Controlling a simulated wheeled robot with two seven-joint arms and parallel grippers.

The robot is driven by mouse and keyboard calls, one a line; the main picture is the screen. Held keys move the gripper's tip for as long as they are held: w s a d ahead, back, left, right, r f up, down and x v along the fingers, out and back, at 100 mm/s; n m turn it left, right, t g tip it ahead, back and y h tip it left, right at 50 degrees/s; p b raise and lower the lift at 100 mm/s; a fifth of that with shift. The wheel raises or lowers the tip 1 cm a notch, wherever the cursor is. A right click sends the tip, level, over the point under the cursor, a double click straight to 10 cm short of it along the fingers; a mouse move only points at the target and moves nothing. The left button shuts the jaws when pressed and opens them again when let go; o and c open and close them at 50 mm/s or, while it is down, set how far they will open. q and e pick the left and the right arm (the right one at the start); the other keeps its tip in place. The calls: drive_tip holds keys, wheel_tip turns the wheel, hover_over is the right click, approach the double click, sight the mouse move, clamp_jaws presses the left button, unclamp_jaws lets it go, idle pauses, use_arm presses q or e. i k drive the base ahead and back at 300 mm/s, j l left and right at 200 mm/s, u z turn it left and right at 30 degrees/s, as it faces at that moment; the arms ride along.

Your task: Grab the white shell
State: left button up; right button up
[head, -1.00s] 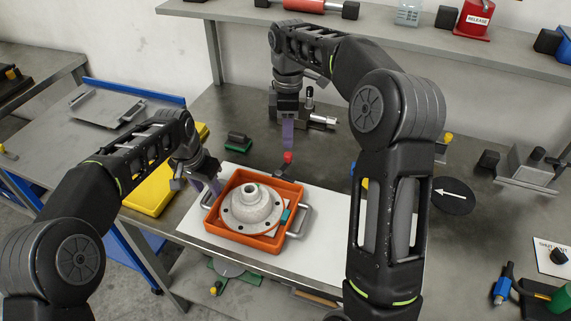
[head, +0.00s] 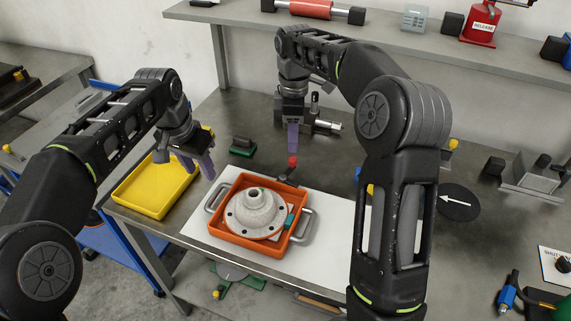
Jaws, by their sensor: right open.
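The white shell (head: 255,216), a pale speckled flanged part with a raised hollow neck and holes around its rim, sits upright in an orange tray (head: 238,242). My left gripper (head: 198,167) hangs to the left of and behind the tray, above the bench, near the yellow tray. Its purple fingers are apart with nothing between them. My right gripper (head: 293,138) points down over the bench behind the orange tray, apart from the shell. It is open; only part of its fingers shows.
The orange tray has grey side handles and lies on a white sheet (head: 335,235). A yellow tray (head: 148,208) is at the bench's left. A red-knobbed item (head: 292,163) stands close behind the orange tray, and a green-based block (head: 243,147) lies further back.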

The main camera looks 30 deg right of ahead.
sight(252, 213)
drive_tip(key=k+j, duration=0.8)
drive_tip(key=j, duration=0.1)
